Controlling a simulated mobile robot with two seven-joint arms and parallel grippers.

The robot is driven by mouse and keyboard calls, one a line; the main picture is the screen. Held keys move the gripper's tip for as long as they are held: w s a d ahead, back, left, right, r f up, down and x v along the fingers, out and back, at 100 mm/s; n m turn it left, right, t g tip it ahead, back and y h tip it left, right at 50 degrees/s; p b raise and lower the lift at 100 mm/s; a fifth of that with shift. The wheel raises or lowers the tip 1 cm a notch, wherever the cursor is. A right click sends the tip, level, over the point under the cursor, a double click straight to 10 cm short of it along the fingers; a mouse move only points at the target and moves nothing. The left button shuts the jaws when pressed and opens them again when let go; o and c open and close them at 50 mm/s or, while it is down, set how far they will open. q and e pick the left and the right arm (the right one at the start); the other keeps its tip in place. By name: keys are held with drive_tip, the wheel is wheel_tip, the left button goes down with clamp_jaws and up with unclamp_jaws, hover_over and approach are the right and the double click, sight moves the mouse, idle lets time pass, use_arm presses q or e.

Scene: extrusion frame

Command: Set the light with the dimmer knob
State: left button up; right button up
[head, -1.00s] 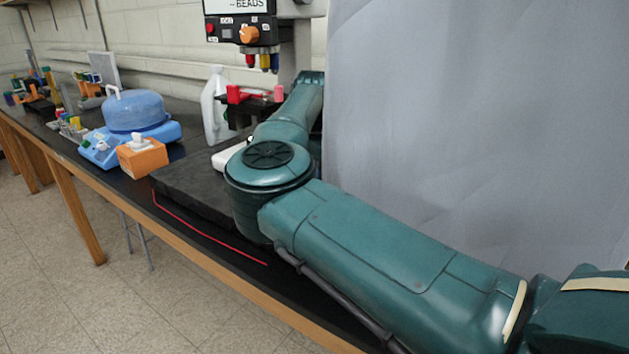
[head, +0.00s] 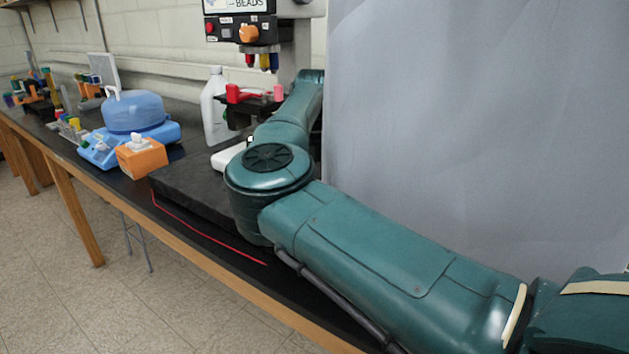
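An orange knob (head: 249,34) sits on the black control panel (head: 228,29) of an upright instrument at the top centre. I cannot tell whether this is the dimmer knob or how far it is turned. A red button (head: 210,27) is at the left of the same panel. My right arm comes in from the right and reaches up beside the instrument. Its far end passes behind the instrument's stage area, and no fingers show. My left gripper is not in view.
A white bottle (head: 215,108), a blue device with a clear blue dome (head: 136,111) and an orange tissue box (head: 141,156) stand on the black bench, left of my arm. A grey partition (head: 470,130) fills the right. A red line (head: 205,230) runs along the bench's front.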

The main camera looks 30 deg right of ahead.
drive_tip(key=shift+n, duration=0.3)
drive_tip(key=o, duration=1)
drive_tip(key=shift+c, duration=0.2)
drive_tip(key=shift+r, duration=0.1)
wheel_tip(320, 180, up, 13)
idle(1.2)
